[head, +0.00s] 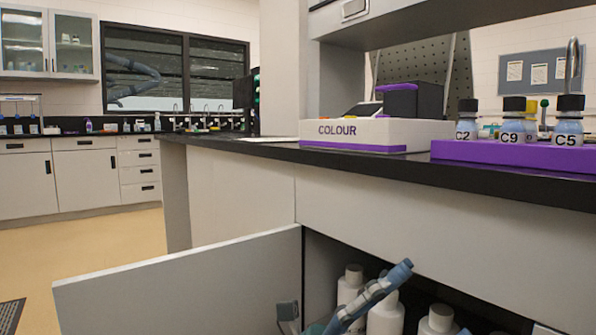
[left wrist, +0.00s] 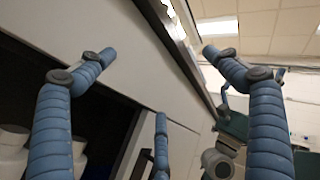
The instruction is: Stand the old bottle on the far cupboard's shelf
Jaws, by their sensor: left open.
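My left gripper (head: 348,295) is in front of the open cupboard below the bench, low in the head view. Its blue fingers are spread with nothing between them in the left wrist view (left wrist: 158,75). White bottles (head: 386,315) stand inside the open cupboard (head: 322,262), behind the fingers and partly hidden by them. White rounded shapes also show in the dark opening in the left wrist view (left wrist: 14,140). I cannot tell which bottle is the old one. A glass-fronted wall cupboard (head: 48,42) with shelves hangs at the far left. My right gripper is not in view.
The cupboard's grey door (head: 180,285) stands open to the left. On the black worktop above are a white COLOUR box (head: 375,133) and a purple rack (head: 510,155) with labelled bottles C2, C9 and C5. Open floor (head: 100,235) lies at the left.

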